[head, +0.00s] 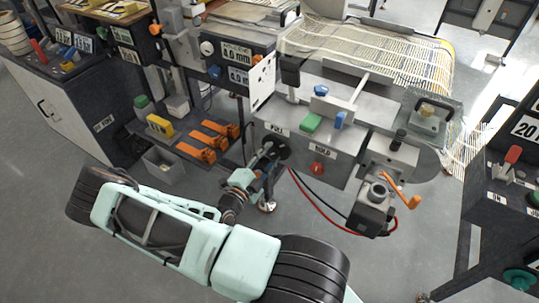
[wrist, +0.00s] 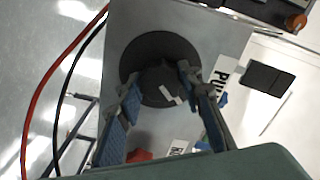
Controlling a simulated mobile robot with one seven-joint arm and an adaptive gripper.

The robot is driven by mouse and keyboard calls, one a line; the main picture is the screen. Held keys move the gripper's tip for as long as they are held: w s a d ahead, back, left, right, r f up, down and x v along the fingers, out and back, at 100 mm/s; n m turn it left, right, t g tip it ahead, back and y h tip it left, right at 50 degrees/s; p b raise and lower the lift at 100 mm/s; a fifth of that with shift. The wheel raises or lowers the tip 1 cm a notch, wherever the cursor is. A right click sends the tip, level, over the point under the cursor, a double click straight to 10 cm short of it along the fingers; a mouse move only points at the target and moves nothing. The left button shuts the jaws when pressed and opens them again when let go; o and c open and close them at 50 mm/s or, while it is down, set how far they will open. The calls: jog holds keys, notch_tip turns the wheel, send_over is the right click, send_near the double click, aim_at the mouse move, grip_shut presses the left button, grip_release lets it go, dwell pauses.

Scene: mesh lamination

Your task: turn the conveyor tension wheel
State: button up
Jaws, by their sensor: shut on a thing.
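The black round tension wheel (head: 284,147) is on the front of the grey machine panel, near a label that seems to read "PULL". In the wrist view the dark wheel (wrist: 148,52) lies straight ahead, with a raised dark middle part and a small pale mark. My gripper (head: 268,153) reaches the wheel from the lower left. In the wrist view my gripper (wrist: 161,90) has its two blue-padded fingers on either side of the wheel's middle part, shut on it. The exact contact at the fingertips is dark and hard to see.
A red knob (head: 317,169) sits on the same panel, right of the wheel. An orange-handled crank (head: 403,191) stands further right. Red and black cables (head: 318,204) hang below the panel. Orange clamps (head: 208,142) lie on a shelf at left. The floor in front is open.

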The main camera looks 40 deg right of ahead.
jog(key=shift+s, duration=0.15)
dwell(0.4)
jog(key=o, duration=1.2)
jog(key=shift+c, duration=0.2)
jog(key=shift+a+n, duration=0.1)
jog(key=shift+n, duration=0.2)
jog(key=v, duration=1.1)
jog(key=shift+a, duration=0.4)
